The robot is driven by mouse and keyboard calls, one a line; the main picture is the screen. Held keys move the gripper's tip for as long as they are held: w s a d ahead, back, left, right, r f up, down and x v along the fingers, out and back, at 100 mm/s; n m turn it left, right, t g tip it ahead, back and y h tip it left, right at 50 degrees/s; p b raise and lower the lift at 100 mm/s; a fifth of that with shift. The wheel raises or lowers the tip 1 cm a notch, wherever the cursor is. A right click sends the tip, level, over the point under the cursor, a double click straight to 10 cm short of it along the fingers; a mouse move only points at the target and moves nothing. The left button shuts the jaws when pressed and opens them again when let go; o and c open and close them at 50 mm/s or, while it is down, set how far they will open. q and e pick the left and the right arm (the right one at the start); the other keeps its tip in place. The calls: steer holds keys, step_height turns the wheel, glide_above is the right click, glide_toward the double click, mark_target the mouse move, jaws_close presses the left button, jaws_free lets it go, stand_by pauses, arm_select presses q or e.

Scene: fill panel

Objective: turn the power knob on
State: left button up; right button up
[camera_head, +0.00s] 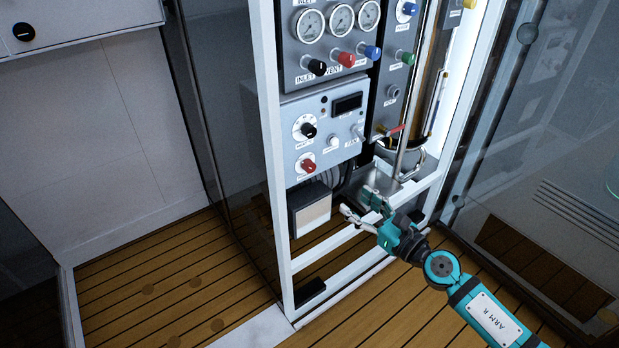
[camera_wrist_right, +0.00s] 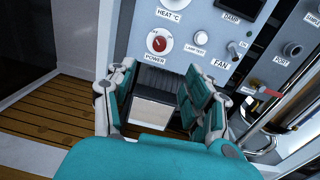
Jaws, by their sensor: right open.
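The red power knob (camera_head: 307,165) sits on a white dial low on the grey control panel (camera_head: 322,112) in the head view. In the right wrist view the red knob (camera_wrist_right: 159,44) shows above the word POWER, just beyond my fingers. My right gripper (camera_head: 357,208) is open and empty, below and to the right of the knob, apart from the panel. In the right wrist view its fingers (camera_wrist_right: 160,100) stand apart with the knob above the gap between them. My left gripper is not in view.
A black heat knob (camera_head: 308,130) is above the power knob, and a fan switch (camera_head: 356,132) is to the right. A white-faced box (camera_head: 311,214) hangs below the panel. The white frame post (camera_head: 270,150) stands left. A metal cylinder (camera_head: 405,150) and pipes are right.

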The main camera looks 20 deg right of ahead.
steer(key=p, duration=0.1)
glide_toward(312, 168)
steer(key=w, duration=0.2)
steer(key=x, duration=0.7)
steer(key=shift+a+b, duration=0.3)
steer(key=shift+a, duration=0.05)
steer(key=shift+w+a, duration=0.2)
steer(key=shift+w, duration=0.2)
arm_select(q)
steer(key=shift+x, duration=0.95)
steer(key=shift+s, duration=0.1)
arm_select(e)
jaws_close()
